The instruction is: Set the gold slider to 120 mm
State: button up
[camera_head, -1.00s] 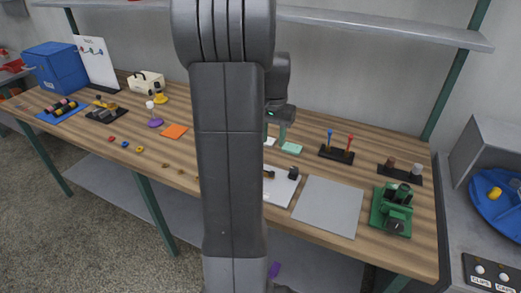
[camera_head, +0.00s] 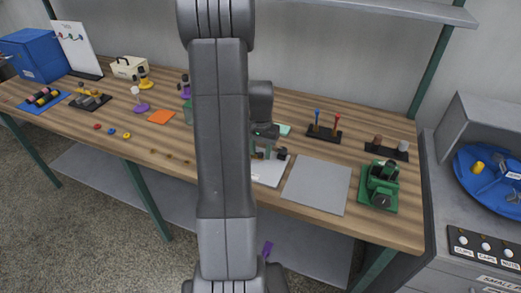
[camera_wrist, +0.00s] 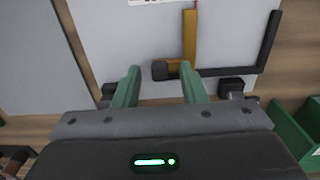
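A white board (camera_head: 270,172) lies on the bench in the head view, partly hidden behind my arm. In the wrist view the same board (camera_wrist: 230,38) carries a gold slider (camera_wrist: 189,40), a narrow upright bar with a foot running left to a dark knob (camera_wrist: 160,70). A black L-shaped bar (camera_wrist: 268,45) lies to its right. My gripper (camera_wrist: 160,82) is open, its two green fingers apart with the knob between and just beyond their tips; I cannot tell whether they touch it. My gripper (camera_head: 265,152) is over the board in the head view. Scale marks are not readable.
A grey plate (camera_head: 317,185) lies right of the board, with a green fixture (camera_head: 378,187) beyond it. A black stand with blue and red posts (camera_head: 324,133) is behind.

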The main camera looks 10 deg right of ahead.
grip_shut()
jog(key=shift+s+d, duration=0.55)
jog(key=shift+d, duration=0.3)
jog(key=shift+s+d, duration=0.55)
jog(key=shift+d, duration=0.3)
grip_release()
notch_tip(320, 180, up, 14)
